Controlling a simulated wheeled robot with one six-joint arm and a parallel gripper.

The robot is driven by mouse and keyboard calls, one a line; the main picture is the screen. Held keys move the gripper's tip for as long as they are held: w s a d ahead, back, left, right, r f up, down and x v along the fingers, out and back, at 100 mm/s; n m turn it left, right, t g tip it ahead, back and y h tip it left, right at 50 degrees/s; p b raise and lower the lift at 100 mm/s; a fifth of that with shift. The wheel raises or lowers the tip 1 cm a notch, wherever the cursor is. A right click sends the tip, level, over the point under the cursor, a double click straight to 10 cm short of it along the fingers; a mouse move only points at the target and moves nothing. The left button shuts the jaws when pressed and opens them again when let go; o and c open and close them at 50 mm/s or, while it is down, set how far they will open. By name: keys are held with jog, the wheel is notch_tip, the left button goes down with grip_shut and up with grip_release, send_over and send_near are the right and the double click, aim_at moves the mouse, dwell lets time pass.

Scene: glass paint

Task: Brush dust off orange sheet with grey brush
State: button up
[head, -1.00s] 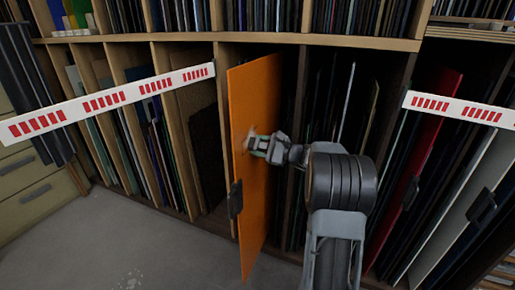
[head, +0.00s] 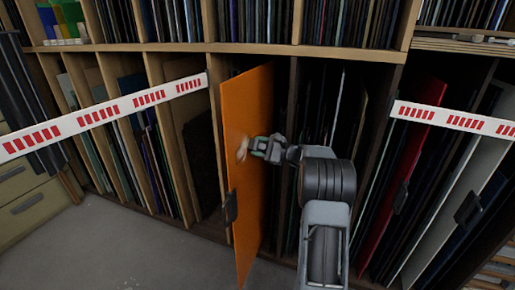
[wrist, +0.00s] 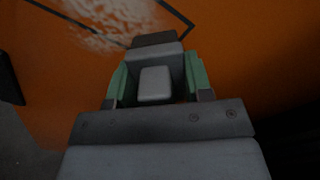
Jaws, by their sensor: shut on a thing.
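The orange sheet (head: 246,205) stands upright, jutting out of the rack in the head view. It fills most of the wrist view (wrist: 245,65). A pale dust patch (wrist: 118,18) shows on it in the wrist view, partly inside a dark outline. The patch is a small light smudge (head: 242,149) in the head view. My gripper (head: 262,147) is at the sheet's face, beside the smudge. In the wrist view its green fingers are shut on the grey brush (wrist: 155,83). I cannot tell whether the brush touches the sheet.
A dark handle (head: 231,207) is on the sheet's left edge. Wooden dividers and many sheets stand close around. A red sheet (head: 403,180) leans at right. White-and-red striped strips (head: 100,118) cross both sides. Grey floor (head: 110,245) is open at lower left.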

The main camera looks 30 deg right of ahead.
aim_at(250, 137)
jog(key=shift+r+p, duration=0.6)
jog(key=shift+r, duration=0.35)
jog(key=shift+s+a+f+b, duration=0.1)
jog(key=shift+s+a+b, duration=0.45)
jog(key=shift+s+a, duration=0.2)
jog(key=shift+s+a+b, duration=0.8)
jog(key=shift+s+a, duration=0.75)
jog(key=shift+a, duration=0.2)
jog(key=shift+s+a+b, duration=0.75)
jog(key=shift+s+a, duration=0.8)
jog(key=shift+a, duration=0.2)
jog(key=shift+s+a, duration=0.2)
jog(key=shift+r+p, duration=0.6)
jog(key=shift+r, duration=0.3)
jog(key=shift+d+r, duration=0.15)
jog(key=shift+w+d+p, duration=2.35)
jog(key=shift+w+d, duration=1.8)
jog(key=shift+d, duration=0.15)
jog(key=shift+s, duration=0.1)
